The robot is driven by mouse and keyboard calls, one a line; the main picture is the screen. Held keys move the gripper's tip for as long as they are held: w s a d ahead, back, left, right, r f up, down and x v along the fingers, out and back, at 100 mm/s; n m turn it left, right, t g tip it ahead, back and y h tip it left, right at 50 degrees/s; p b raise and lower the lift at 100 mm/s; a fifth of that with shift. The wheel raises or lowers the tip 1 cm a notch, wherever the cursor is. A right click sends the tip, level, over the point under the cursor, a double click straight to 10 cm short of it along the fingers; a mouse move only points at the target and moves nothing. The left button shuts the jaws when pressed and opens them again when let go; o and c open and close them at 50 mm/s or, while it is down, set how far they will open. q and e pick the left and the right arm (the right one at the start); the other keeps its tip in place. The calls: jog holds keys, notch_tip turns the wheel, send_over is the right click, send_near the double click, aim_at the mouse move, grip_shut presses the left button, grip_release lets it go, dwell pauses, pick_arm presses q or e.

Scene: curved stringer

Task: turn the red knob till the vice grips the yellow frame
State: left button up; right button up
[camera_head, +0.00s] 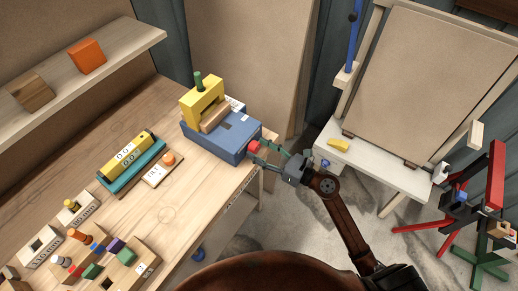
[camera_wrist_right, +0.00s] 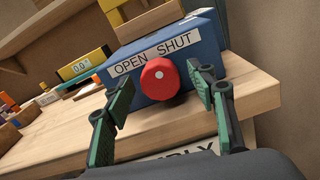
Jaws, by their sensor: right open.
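The red knob (camera_head: 254,147) sits on the front face of the blue vice (camera_head: 226,142) at the workbench edge. In the right wrist view the knob (camera_wrist_right: 159,78) is round with a pale dot, below a label reading OPEN and SHUT. The yellow frame (camera_head: 203,100) stands on the vice beside a wooden block (camera_head: 214,118); whether the vice grips it cannot be told. My right gripper (camera_head: 267,152) is open, its green fingers (camera_wrist_right: 160,95) spread to either side of the knob, with space between them and it. My left gripper is not in view.
A teal and yellow instrument (camera_head: 130,163), a card with an orange knob (camera_head: 160,170) and several small blocks lie on the workbench (camera_head: 185,215). A shelf (camera_head: 120,47) hangs above. A white table with a board (camera_head: 400,178) and a red stand (camera_head: 490,190) are at right.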

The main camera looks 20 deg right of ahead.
jog(key=v, duration=1.1)
jog(key=shift+s+d, duration=0.2)
